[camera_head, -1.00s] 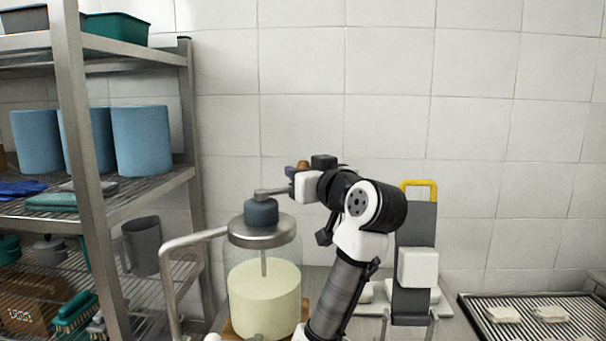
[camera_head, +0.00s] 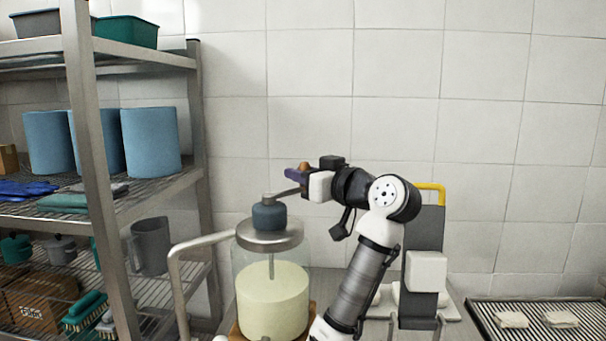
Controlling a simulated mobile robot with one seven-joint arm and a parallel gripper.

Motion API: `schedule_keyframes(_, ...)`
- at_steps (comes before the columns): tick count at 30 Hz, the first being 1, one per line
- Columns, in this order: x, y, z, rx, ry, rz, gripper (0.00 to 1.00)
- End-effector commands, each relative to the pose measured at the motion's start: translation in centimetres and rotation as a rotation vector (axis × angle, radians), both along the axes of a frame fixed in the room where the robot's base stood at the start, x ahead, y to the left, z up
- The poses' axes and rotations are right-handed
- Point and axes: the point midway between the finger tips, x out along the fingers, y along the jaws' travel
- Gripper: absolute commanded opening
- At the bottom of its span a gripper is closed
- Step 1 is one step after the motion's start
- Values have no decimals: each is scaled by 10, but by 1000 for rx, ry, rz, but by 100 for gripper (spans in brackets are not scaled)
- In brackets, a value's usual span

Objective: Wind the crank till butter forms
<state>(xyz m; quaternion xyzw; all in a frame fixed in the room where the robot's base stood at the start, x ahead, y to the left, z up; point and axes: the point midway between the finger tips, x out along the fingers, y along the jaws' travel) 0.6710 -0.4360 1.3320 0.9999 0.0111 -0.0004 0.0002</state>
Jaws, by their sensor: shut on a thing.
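The churn is a clear jar (camera_head: 273,295) with pale yellow contents in its lower part. A steel lid with a dark blue hub (camera_head: 269,214) sits on top, and a shaft runs down from it into the contents. The crank arm (camera_head: 287,194) reaches right and slightly back from the hub to a brown wooden knob (camera_head: 304,167). My gripper (camera_head: 305,173) is at the crank's outer end, shut on the knob. Its fingers hide most of the knob. I cannot make out any separate lump of butter in the jar.
A metal shelf rack (camera_head: 85,120) with blue rolls, jugs and brushes stands at the left. A bent steel rail (camera_head: 176,275) is close to the jar's left. A grey board with a yellow handle (camera_head: 430,187) is behind my arm. A ribbed tray (camera_head: 540,325) with white blocks lies at the right.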

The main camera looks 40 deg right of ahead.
Motion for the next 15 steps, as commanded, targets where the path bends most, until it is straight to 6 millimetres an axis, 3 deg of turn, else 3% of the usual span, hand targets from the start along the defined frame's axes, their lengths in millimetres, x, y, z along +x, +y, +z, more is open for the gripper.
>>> schedule_keyframes(3,-1,0,1,-1,-4,-2,0)
schedule_keyframes(4,-1,0,1,-1,-4,-2,24)
schedule_keyframes(8,-1,0,1,0,-3,-1,41)
schedule_keyframes(15,0,0,0,0,-1,-1,43)
